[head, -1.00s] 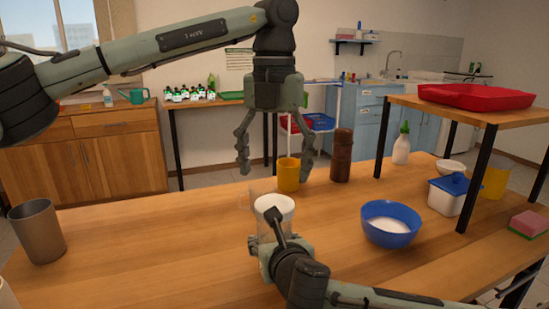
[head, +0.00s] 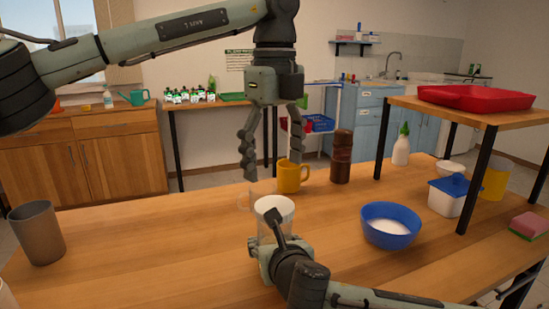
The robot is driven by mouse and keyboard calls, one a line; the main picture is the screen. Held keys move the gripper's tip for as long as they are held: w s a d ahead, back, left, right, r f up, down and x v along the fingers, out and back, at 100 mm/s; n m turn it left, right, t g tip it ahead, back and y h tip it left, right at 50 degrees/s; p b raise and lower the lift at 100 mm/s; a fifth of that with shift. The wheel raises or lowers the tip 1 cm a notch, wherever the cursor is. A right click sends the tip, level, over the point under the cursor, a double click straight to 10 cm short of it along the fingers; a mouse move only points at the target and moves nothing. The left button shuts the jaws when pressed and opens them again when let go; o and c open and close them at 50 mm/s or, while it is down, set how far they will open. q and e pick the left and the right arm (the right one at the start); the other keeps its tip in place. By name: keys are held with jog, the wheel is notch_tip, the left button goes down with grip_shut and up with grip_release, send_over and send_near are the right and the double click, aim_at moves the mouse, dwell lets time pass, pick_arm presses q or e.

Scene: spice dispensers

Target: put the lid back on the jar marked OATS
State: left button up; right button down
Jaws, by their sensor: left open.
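A clear jar with a round white top (head: 273,206) stands upright on the wooden table in the middle. I cannot read a marking on it, nor tell whether the white is a lid or the contents. No separate lid for it is plain to see. My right gripper (head: 279,247) is at the jar's near side with its fingers around the lower body; its wrist hides part of the jar. My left gripper (head: 273,160) hangs above and behind the jar, pointing down. Its fingers are spread, with nothing seen between them.
A yellow mug (head: 290,177) and a brown bottle (head: 341,158) stand behind the jar. A blue bowl (head: 389,232) with white contents is to the right. A blue-lidded box (head: 445,202) is by the raised shelf (head: 512,121). A grey cup (head: 38,236) is far left; table between is clear.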

aim_at(274, 204)
pick_arm(q)
notch_tip(274, 204, down, 8)
jog(key=shift+r, duration=0.1)
dwell(0.4)
jog(key=c, duration=1.2)
jog(key=m, duration=0.6)
jog(key=shift+m, duration=0.4)
jog(key=m, duration=1.6)
